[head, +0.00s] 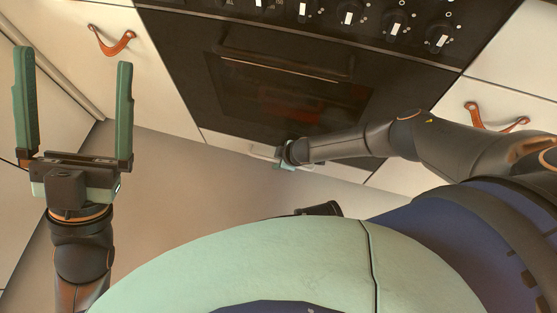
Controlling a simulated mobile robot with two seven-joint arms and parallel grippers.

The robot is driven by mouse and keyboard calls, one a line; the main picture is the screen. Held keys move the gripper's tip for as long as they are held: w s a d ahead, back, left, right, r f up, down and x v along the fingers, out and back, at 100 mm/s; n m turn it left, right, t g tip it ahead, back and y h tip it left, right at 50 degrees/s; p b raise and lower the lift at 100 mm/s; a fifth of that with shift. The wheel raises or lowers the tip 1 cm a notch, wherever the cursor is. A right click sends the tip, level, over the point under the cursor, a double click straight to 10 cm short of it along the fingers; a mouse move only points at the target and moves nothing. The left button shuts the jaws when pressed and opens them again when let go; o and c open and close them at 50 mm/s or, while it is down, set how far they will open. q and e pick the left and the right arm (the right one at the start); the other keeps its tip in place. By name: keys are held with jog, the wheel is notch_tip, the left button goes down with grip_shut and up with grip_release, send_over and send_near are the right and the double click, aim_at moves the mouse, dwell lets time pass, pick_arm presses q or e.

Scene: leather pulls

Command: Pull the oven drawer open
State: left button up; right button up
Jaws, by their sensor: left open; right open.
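The oven drawer (225,142) is a pale, low front directly under the black oven (290,95). My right gripper (283,165) is at the drawer front, near its middle, and only a small green part of it shows. It is open. My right wrist and forearm cover part of the drawer and probably its handle, so I cannot tell if the fingers are around or touching the handle. The drawer front looks about level with the cabinet faces beside it. My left gripper (74,70) is open and empty at the far left, well away from the drawer.
White cabinet fronts with brown leather pulls stand to the left (112,42) and right (495,120) of the oven. Oven knobs (394,25) line the top. The floor (190,190) before the drawer is clear. My body fills the lower right.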

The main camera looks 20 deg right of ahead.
grip_shut()
dwell(0.4)
dwell(1.1)
